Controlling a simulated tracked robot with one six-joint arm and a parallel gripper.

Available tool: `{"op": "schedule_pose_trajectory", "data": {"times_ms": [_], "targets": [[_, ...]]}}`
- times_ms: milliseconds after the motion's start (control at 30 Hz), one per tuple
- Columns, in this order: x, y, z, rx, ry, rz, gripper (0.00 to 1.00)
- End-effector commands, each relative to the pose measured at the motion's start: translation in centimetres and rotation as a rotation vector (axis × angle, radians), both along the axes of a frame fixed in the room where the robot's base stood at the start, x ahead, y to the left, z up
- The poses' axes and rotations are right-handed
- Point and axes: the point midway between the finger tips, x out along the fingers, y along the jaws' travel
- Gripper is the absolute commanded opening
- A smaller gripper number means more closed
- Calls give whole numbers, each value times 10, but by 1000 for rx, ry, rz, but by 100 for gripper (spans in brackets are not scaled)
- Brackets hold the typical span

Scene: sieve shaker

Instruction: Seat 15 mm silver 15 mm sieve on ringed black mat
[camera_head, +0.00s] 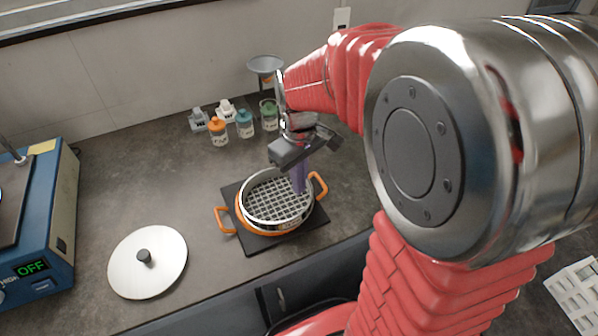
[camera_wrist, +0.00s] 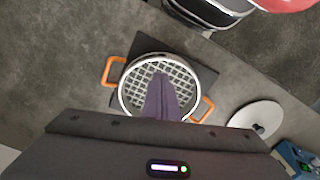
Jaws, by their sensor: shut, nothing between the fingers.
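The silver sieve (camera_head: 277,219) with a coarse square mesh sits inside or on top of an orange-handled round piece (camera_head: 262,232); how deeply is unclear. The stack stands on the square black mat (camera_head: 255,245); rings on the mat are covered. In the wrist view the silver sieve (camera_wrist: 124,97) lies straight below my gripper (camera_wrist: 160,80), with an orange handle (camera_wrist: 113,70) at its left. My gripper, with purple fingers (camera_head: 299,184), is shut and empty, pointing down over the right part of the mesh. Whether the fingertips touch the mesh cannot be told.
A silver lid (camera_head: 160,275) with a dark knob lies left of the mat. A blue machine (camera_head: 45,230) showing OFF stands farther left. Several small bottles (camera_head: 218,132) and a funnel (camera_head: 266,65) stand at the back. The counter's front edge is close to the mat.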

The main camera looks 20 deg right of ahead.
Motion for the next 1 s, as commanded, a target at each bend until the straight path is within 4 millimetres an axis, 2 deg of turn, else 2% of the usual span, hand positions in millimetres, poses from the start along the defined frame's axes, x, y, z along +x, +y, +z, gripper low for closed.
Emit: {"op": "schedule_pose_trajectory", "data": {"times_ms": [100, 233, 667, 867, 1000], "targets": [[1, 0, 18, 0, -2, 0, 0], [1, 0, 30, 0, -2, 0, 0], [0, -1, 33, 0, -1, -2, 0], [-5, -17, 32, 1, 1, -45, 0], [-17, -39, 25, 3, 10, -72, 0]]}}
